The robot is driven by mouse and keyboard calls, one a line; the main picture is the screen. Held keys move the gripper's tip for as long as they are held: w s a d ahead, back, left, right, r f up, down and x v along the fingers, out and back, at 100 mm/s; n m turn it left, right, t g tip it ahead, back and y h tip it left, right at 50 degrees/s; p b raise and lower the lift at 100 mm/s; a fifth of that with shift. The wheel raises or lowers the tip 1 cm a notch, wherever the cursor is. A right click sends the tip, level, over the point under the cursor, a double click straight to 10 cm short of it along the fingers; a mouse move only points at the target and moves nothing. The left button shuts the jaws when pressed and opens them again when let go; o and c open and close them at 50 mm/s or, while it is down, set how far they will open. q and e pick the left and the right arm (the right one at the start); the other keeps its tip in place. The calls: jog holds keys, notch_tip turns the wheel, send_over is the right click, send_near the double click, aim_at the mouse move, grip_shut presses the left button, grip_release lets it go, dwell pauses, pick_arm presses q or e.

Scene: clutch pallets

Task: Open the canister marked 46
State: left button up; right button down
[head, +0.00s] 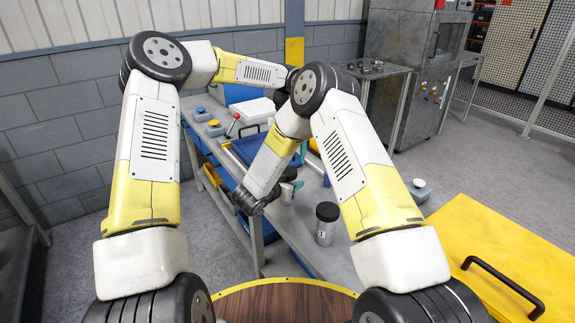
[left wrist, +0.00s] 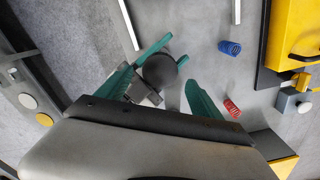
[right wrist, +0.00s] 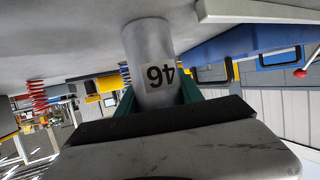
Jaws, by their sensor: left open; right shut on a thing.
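The canister marked 46 (right wrist: 148,45) is a grey cylinder with black digits, upside down in the right wrist view. My right gripper (right wrist: 150,95) is shut on its side with green fingers. In the head view my right gripper (head: 291,187) is low over the bench, and the canister there is mostly covered. In the left wrist view a dark round lid (left wrist: 160,70) shows between the green fingers of my open left gripper (left wrist: 158,82); whether they touch it I cannot tell. My left gripper is hidden behind my right arm in the head view.
Another grey canister with a black lid (head: 326,212) stands on the bench nearer me; its label is unreadable. A blue spring (left wrist: 230,47) and a red spring (left wrist: 232,107) are close by. A yellow case with a black handle (head: 500,283) is at the right.

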aim_at(287, 171)
pick_arm(q)
notch_tip(287, 171, up, 3)
jog(key=m, duration=0.3)
pick_arm(e)
jog(key=shift+a, duration=0.1)
pick_arm(q)
jog(key=shift+f, duration=3.75)
jog(key=c, duration=1.4)
jog(key=n, duration=0.3)
jog(key=shift+d, duration=0.1)
jog(key=shift+c, duration=0.3)
pick_arm(e)
jog(key=shift+a, duration=0.1)
pick_arm(q)
jog(key=o, duration=1.5)
jog(key=shift+o, duration=0.3)
pick_arm(e)
jog(key=shift+d, duration=0.2)
pick_arm(q)
jog(key=shift+a, duration=0.2)
